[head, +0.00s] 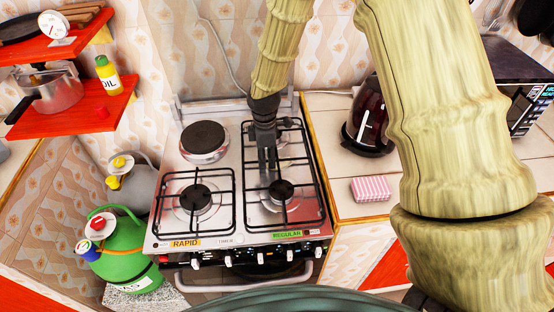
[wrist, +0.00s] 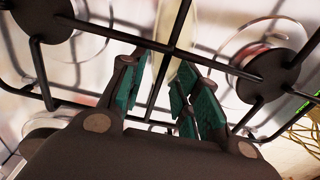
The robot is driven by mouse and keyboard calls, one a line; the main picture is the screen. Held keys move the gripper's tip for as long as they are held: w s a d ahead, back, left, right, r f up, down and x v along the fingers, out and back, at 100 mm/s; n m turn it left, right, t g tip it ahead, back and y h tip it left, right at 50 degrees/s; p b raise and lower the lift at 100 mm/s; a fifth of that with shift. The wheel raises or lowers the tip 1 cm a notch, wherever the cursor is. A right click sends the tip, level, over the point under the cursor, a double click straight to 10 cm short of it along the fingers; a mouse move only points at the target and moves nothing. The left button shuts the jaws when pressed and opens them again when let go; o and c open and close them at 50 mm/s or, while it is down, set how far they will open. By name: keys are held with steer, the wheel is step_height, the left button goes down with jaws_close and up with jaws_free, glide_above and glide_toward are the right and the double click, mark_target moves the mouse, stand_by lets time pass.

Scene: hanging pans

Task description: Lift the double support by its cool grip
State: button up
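The double support is the long black wire pan support (head: 315,181) on the right half of the white stove, spanning a rear and a front burner. My gripper (head: 268,162) points down over its middle, between the two burners. In the wrist view the support's dark bars (wrist: 178,35) cross in front of the camera. My gripper's teal-padded fingers (wrist: 160,92) stand apart, with a thin bar seen between them. I cannot tell whether the pads touch it. No distinct cool grip can be made out. The support appears to rest flat on the stove.
A single black support (head: 197,170) and a black hotplate (head: 203,137) occupy the stove's left half. A dark red kettle (head: 369,118) and a pink striped sponge (head: 371,188) are on the right counter. A green gas bottle (head: 125,250) stands left. Red shelves (head: 70,112) hold a pot and oil.

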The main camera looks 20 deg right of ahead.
steer(key=shift+w+f, duration=0.1)
steer(key=shift+f, duration=0.15)
steer(key=shift+s+r, duration=0.2)
steer(key=shift+s, duration=0.05)
steer(key=shift+w+f, duration=0.15)
steer(key=c, duration=0.7)
jaws_close()
